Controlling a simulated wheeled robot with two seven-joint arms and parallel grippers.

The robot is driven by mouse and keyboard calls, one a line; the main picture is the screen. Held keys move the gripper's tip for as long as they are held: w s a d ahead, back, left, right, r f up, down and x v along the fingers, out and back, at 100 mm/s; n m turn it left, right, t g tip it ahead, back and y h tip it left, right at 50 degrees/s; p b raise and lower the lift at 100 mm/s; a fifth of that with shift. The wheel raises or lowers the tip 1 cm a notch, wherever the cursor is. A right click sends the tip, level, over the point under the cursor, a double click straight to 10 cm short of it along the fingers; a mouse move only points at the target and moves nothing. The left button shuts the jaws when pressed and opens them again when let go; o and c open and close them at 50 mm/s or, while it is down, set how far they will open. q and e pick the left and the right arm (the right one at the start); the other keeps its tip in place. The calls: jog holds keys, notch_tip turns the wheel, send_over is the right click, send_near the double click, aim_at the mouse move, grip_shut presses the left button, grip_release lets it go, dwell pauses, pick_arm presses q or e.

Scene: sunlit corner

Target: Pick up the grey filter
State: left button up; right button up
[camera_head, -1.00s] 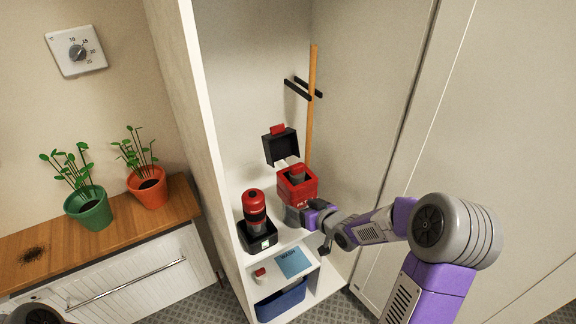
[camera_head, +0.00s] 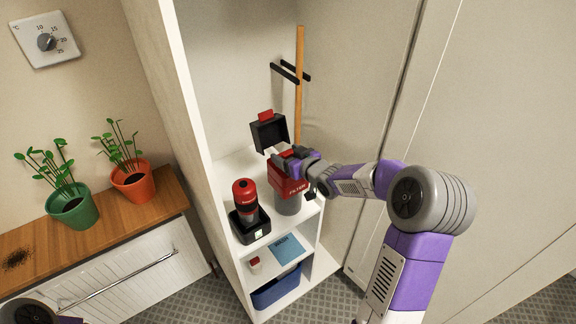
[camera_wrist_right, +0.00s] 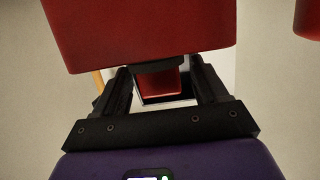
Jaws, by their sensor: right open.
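A red box (camera_head: 293,187) marked FILTER sits on top of a grey canister (camera_head: 288,206) on the cabinet shelf. A black lid (camera_head: 268,133) with a red tab stands raised behind it. My right gripper (camera_head: 287,159) is open at the top of the red box and covers its opening, so the grey filter cannot be made out in the head view. In the right wrist view the two dark fingers (camera_wrist_right: 161,85) are apart, with a red surface between them and a large red block close above. I cannot tell whether they touch the filter. My left gripper is out of view.
A red and black device (camera_head: 245,198) stands in a black holder left of the canister. Below are a blue card (camera_head: 286,248), a small red-capped item (camera_head: 255,263) and a blue bin (camera_head: 277,290). The cabinet's side wall (camera_head: 180,95) and a wooden pole (camera_head: 299,85) flank the space.

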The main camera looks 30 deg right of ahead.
jog(key=shift+c, duration=0.3)
jog(key=c, duration=1)
jog(key=shift+r, duration=0.15)
